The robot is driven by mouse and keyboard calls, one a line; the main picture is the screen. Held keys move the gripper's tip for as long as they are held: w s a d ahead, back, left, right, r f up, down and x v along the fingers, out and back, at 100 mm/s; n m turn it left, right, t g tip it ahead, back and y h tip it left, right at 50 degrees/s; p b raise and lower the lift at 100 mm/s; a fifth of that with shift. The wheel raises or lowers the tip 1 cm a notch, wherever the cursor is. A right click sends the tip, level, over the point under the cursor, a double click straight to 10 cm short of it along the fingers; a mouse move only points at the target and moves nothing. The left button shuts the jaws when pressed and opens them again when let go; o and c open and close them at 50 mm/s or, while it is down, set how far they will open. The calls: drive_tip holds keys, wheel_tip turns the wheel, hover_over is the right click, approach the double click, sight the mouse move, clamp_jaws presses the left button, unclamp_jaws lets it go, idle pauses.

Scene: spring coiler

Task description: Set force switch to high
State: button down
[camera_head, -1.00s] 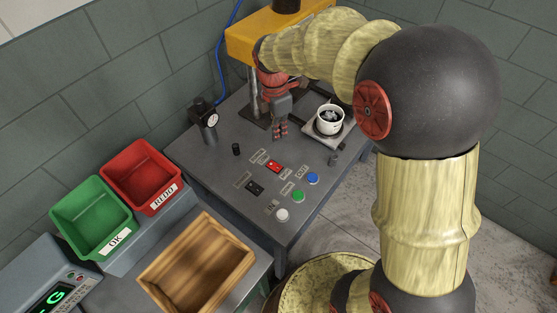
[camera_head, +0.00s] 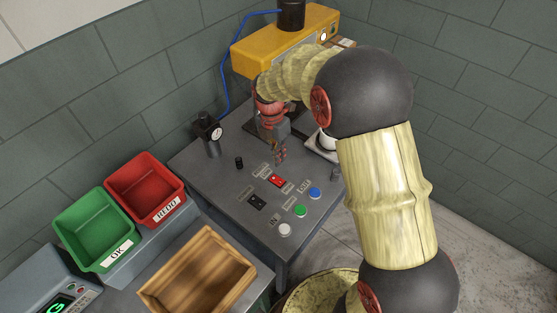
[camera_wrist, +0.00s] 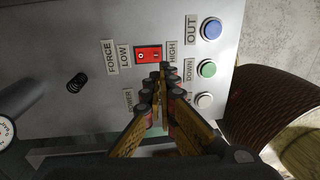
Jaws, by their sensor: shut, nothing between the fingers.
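The force switch is a red rocker (camera_wrist: 147,55) on the grey panel, between the "FORCE LOW" label (camera_wrist: 118,57) and the "HIGH" label (camera_wrist: 172,51) in the wrist view. It also shows in the head view (camera_head: 277,181). Which side of the rocker is pressed I cannot tell. My gripper (camera_wrist: 160,77) is shut and empty, its fingertips beside the switch at the HIGH end. The fingers partly cover the panel below the switch. In the head view my gripper (camera_head: 280,158) points down just behind the switch; contact is not visible.
Blue (camera_head: 315,193), green (camera_head: 300,211) and white (camera_head: 285,229) buttons stand beside the switch. A black power switch (camera_head: 257,201) is close by.

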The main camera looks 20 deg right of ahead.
sight(282, 183)
drive_tip(key=f+b, duration=0.1)
drive_tip(key=f, duration=0.2)
drive_tip(key=f+b, duration=0.1)
drive_tip(key=f, duration=0.3)
drive_tip(key=s+f+b, duration=0.1)
drive_tip(key=f, duration=0.3)
drive_tip(key=shift+d+f, duration=0.15)
drive_tip(key=shift+d, duration=0.25)
drive_tip(key=shift+s+f, duration=0.1)
drive_tip(key=shift+s+d+f+p, duration=0.1)
drive_tip(key=shift+s+f+p, duration=0.1)
drive_tip(key=shift+p, duration=0.25)
drive_tip(key=shift+w+f, duration=0.1)
drive_tip(key=shift+f, duration=0.05)
drive_tip(key=shift+w, duration=0.15)
drive_tip(key=shift+w+a+r+p, duration=0.3)
drive_tip(key=shift+w+a+r, duration=0.1)
drive_tip(key=shift+w, duration=0.05)
